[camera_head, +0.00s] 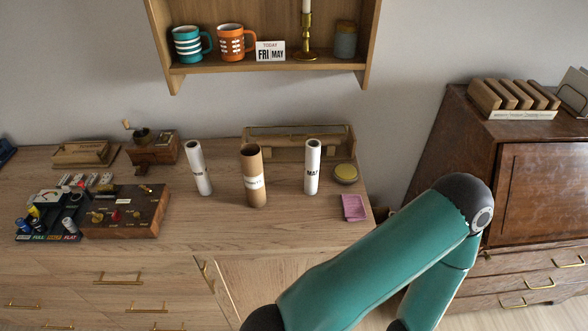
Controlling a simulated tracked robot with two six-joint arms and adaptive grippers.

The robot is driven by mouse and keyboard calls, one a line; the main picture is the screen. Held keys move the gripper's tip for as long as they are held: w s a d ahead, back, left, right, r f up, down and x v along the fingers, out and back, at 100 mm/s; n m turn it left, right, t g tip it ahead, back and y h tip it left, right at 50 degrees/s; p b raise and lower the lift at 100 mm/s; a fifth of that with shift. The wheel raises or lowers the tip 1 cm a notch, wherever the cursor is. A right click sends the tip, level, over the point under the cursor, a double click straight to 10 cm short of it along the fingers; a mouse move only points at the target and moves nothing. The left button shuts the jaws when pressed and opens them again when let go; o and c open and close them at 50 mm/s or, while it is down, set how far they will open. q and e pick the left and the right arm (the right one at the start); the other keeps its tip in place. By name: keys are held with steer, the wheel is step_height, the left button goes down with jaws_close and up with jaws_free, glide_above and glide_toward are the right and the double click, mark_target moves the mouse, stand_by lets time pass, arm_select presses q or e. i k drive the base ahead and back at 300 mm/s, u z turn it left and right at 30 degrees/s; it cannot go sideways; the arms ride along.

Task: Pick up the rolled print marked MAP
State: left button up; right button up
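The rolled print marked MAP (312,160) is a slim white roll with dark lettering. It stands upright near the back right of the wooden cabinet top (290,228). A brown roll (252,170) with a white label stands to its left. Another white roll (197,165), its lettering too small to read, stands further left. All three rolls are upright and apart from each other. Neither of my grippers is in view. Only a green arm of mine crosses the lower right, with its elbow right of the cabinet top.
A wooden rack (297,142) sits behind the rolls. A shelf (225,67) with mugs hangs above. A control box (125,212) stands left. The front middle is clear.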

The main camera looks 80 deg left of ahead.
mark_target(314, 146)
steer(key=z, duration=1.45)
steer(key=i, duration=0.1)
steer(key=u, duration=2.6)
steer(key=i, duration=0.2)
steer(key=u, duration=2.15)
